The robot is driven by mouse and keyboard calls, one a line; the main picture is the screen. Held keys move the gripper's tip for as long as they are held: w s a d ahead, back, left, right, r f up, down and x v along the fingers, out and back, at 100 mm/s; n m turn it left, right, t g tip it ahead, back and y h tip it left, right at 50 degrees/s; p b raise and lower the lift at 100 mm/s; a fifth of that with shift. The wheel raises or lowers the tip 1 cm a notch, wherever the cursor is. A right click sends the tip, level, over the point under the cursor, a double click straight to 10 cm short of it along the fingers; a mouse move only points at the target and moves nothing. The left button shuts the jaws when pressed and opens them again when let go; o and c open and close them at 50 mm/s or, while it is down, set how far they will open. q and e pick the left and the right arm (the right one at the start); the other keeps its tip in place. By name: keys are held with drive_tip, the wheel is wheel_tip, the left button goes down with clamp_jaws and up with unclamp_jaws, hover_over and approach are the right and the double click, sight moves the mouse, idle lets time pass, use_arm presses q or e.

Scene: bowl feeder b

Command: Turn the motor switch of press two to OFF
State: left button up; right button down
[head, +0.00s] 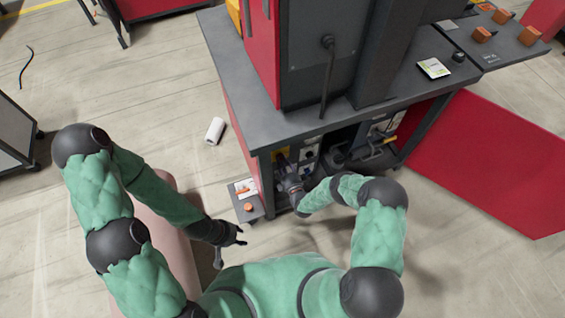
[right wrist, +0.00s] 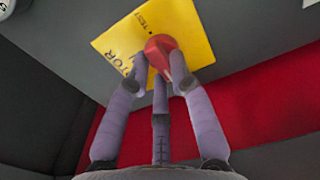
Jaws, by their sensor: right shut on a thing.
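The motor switch is a red knob (right wrist: 162,54) on a yellow plate (right wrist: 180,20) in the right wrist view. "TEST" and part of "MOTOR" can be read on the plate. My right gripper (right wrist: 160,75) is shut on the red knob, with its fingers around it. The fingers hide part of the knob and the plate, and the OFF mark does not show. In the head view my right gripper (head: 283,168) reaches into the open lower cabinet of the grey and red press stand (head: 262,125). My left gripper (head: 238,235) is empty with its fingertips apart, low over the floor.
A small box with an orange button (head: 248,207) stands at the stand's left corner. The red cabinet door (head: 490,160) swings open to the right. Hoses and fittings (head: 335,158) fill the cabinet. A white roll (head: 215,130) lies on the floor at left, with clear floor around it.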

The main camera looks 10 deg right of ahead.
drive_tip(key=c, duration=1.1)
unclamp_jaws()
drive_tip(key=shift+s, duration=0.1)
drive_tip(key=s+d, duration=0.2)
drive_tip(key=s, duration=0.9)
drive_tip(key=shift+s, duration=0.35)
drive_tip(key=shift+d, duration=0.1)
drive_tip(key=s+a+r+m+g+p, duration=0.2)
drive_tip(key=s+r+m+g+p, duration=0.1)
drive_tip(key=s+r+m+g, duration=0.5)
drive_tip(key=s+a+r+m+g+p, duration=0.2)
drive_tip(key=s+r+m+g+p, duration=0.2)
drive_tip(key=s+r+m+g, duration=0.5)
drive_tip(key=s+m, duration=0.3)
drive_tip(key=m, duration=0.2)
drive_tip(key=shift+a+m+y, duration=0.25)
drive_tip(key=shift+m+y, duration=0.05)
drive_tip(key=shift+m, duration=0.1)
